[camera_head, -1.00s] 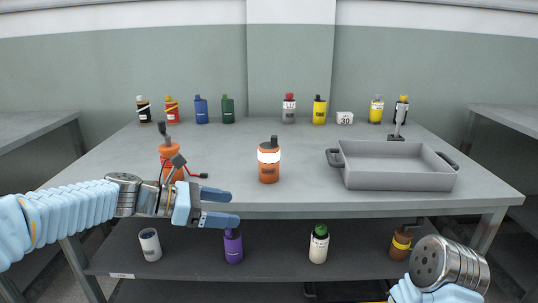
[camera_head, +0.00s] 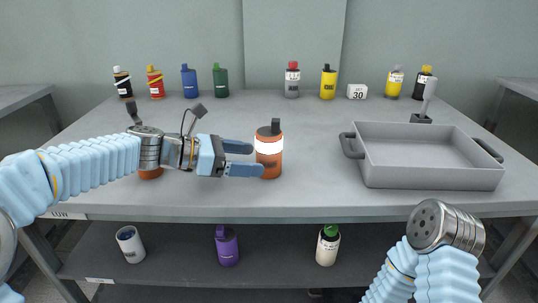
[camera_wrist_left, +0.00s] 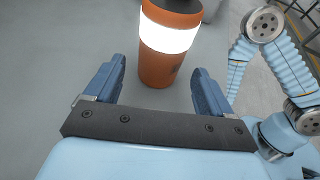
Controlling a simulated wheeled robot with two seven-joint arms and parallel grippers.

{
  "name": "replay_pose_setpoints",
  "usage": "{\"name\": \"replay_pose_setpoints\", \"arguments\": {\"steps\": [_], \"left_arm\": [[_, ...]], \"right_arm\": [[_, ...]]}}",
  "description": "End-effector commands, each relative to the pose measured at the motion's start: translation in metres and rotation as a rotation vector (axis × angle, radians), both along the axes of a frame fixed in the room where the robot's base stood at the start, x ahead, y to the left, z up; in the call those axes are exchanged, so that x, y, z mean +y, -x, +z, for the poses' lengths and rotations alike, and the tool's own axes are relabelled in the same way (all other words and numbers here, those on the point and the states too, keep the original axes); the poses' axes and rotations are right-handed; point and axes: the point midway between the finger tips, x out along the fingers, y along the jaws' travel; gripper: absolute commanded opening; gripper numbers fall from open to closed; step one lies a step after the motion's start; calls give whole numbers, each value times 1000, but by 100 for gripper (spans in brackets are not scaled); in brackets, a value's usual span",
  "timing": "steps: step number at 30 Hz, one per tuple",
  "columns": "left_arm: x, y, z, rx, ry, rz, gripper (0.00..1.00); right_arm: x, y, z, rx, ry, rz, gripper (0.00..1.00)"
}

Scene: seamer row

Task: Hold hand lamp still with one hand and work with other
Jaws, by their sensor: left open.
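The hand lamp (camera_head: 269,165) is orange with a bright white band and a dark top. It stands upright near the middle of the table, and also shows in the left wrist view (camera_wrist_left: 168,40). My left gripper (camera_head: 257,158) is open, low over the table. Its blue fingertips reach the lamp's left side in the head view. In the left wrist view the lamp stands just ahead of and between the fingertips (camera_wrist_left: 160,68); I cannot tell whether they touch it. My right arm shows at lower right, but its gripper is out of view.
A grey tray (camera_head: 430,182) with dark handles sits right of the lamp. An orange object (camera_head: 150,174) is mostly hidden behind my left arm. Several bottles and a number block (camera_head: 357,91) line the back edge. A shelf below holds a purple bottle (camera_head: 227,247) and others.

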Motion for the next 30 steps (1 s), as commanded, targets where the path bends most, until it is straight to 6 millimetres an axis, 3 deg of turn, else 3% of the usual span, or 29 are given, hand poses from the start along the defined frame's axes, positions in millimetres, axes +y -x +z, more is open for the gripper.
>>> {"name": "replay_pose_setpoints", "arguments": {"steps": [9, 21, 28, 30], "left_arm": [[-35, -11, -11, 1, 0, 0, 83], [-41, -13, -13, 0, 0, 1, 83], [-41, -13, -13, 0, 0, 1, 50], [-41, -13, -13, 0, 0, 1, 47]], "right_arm": [[0, 0, 2, 0, 0, 1, 43], [1, 0, 2, -1, -1, 1, 43], [0, 0, 2, -1, -1, 1, 43], [0, 0, 2, -1, -1, 1, 43]]}}
